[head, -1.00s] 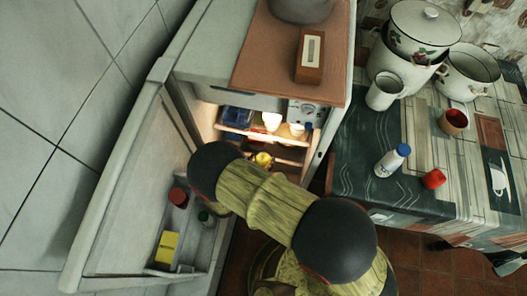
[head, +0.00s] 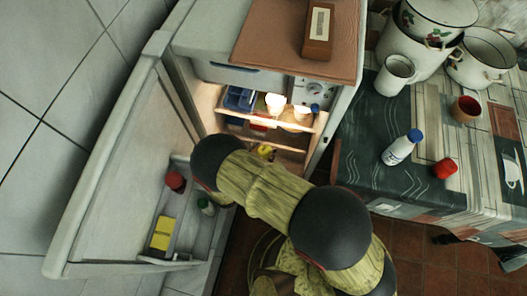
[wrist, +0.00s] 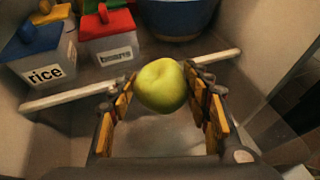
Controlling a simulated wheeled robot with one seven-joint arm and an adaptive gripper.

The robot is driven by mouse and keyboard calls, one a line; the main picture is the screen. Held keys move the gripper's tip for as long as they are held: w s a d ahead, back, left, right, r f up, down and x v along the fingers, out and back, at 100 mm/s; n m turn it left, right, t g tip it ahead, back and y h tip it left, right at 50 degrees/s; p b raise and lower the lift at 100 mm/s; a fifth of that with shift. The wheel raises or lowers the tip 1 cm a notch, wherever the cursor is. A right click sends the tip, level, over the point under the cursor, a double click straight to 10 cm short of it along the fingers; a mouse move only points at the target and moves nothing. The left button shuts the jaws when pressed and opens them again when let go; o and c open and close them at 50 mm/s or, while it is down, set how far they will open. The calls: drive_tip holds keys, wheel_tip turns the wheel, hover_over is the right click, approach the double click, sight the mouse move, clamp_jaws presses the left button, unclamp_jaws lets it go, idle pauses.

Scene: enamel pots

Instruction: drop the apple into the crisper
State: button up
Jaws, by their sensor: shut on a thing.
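A yellow-green apple (wrist: 162,85) is between the yellow-padded fingers of my gripper (wrist: 163,100) in the wrist view. My gripper is shut on it and holds it inside the open fridge, in front of a pale bar (wrist: 75,95). In the head view my arm hides most of the gripper. A small yellow patch (head: 265,151) shows past the arm; I cannot tell whether it is apple or finger pad. A pale, blurred surface (wrist: 160,132) lies below the apple in the wrist view. I cannot tell whether it belongs to the crisper.
Boxes marked rice (wrist: 42,62) and beans (wrist: 108,48) and a blue bowl (wrist: 178,15) stand beyond the bar. The open fridge door (head: 120,190) is at the left, holding a red-lidded jar (head: 175,181) and a yellow box (head: 162,233). A counter (head: 370,165) stands at the right.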

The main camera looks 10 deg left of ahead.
drive_tip(key=o, duration=1.3)
drive_tip(key=v, duration=0.7)
drive_tip(key=shift+s, duration=0.2)
drive_tip(key=shift+a, duration=0.1)
